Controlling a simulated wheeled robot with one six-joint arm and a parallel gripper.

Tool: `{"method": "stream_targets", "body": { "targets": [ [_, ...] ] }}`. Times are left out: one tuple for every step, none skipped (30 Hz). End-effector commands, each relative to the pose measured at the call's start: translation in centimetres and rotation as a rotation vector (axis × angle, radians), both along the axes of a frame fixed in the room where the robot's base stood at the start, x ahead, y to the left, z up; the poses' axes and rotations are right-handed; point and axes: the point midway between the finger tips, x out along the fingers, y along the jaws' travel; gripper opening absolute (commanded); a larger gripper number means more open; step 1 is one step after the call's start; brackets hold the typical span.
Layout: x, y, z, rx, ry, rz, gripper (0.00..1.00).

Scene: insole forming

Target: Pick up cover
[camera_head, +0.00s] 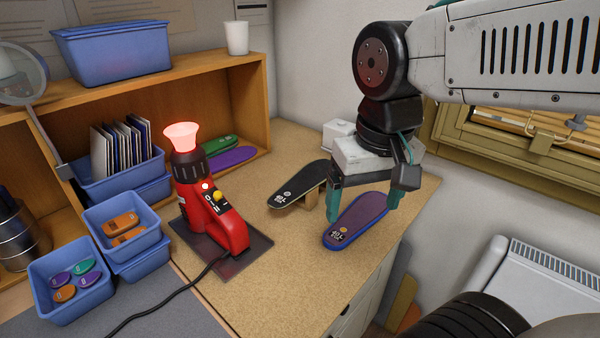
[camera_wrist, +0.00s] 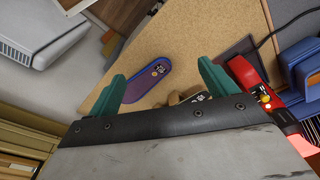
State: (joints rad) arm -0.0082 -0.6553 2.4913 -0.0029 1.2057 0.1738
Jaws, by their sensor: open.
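I cannot tell for sure which piece is the cover. A purple insole with a blue edge (camera_head: 360,218) lies on the cork-coloured worktop near its right edge, and it shows between my fingers in the wrist view (camera_wrist: 146,80). A black insole (camera_head: 298,185) rests tilted on a wooden block to its left; in the wrist view my gripper mostly hides it. My gripper (camera_head: 363,203) points down, open and empty, with its teal fingers to either side of the purple insole. The gap between fingers and insole is hard to judge.
A red heating tool with a glowing top (camera_head: 208,212) stands on a dark plate to the left, its cable running forward. Blue bins (camera_head: 70,290) hold small coloured pieces. A wooden shelf (camera_head: 240,100) stands behind. The worktop's right edge is close to my gripper.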

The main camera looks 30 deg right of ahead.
Motion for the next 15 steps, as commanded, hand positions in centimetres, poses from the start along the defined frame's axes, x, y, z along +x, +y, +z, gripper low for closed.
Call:
{"method": "stream_targets", "body": {
  "targets": [
    [1.8, 0.2, 0.2, 0.007, 0.015, -0.068, 0.85],
    [3.0, 0.3, 0.4, 0.012, 0.02, -0.12, 0.85],
    [4.7, 0.4, 0.5, 0.018, 0.028, -0.197, 0.85],
    [6.0, 0.5, 0.6, 0.022, 0.035, -0.257, 0.85],
    [7.4, 0.7, 0.5, 0.027, 0.04, -0.317, 0.85],
    [9.2, 0.9, 0.4, 0.032, 0.047, -0.397, 0.85],
    [10.6, 1.1, 0.3, 0.035, 0.053, -0.457, 0.85],
    [11.9, 1.3, 0.0, 0.039, 0.057, -0.515, 0.85],
    [13.6, 1.5, -0.3, 0.042, 0.063, -0.59, 0.85],
    [14.9, 1.7, -0.6, 0.044, 0.067, -0.645, 0.85],
    [16.0, 1.9, -0.9, 0.046, 0.07, -0.697, 0.85],
    [17.5, 2.1, -1.5, 0.048, 0.075, -0.761, 0.85],
    [18.4, 2.2, -1.8, 0.049, 0.079, -0.806, 0.85],
    [19.3, 2.4, -2.2, 0.05, 0.08, -0.847, 0.85],
    [20.4, 2.6, -2.7, 0.051, 0.084, -0.896, 0.85]
  ]
}}
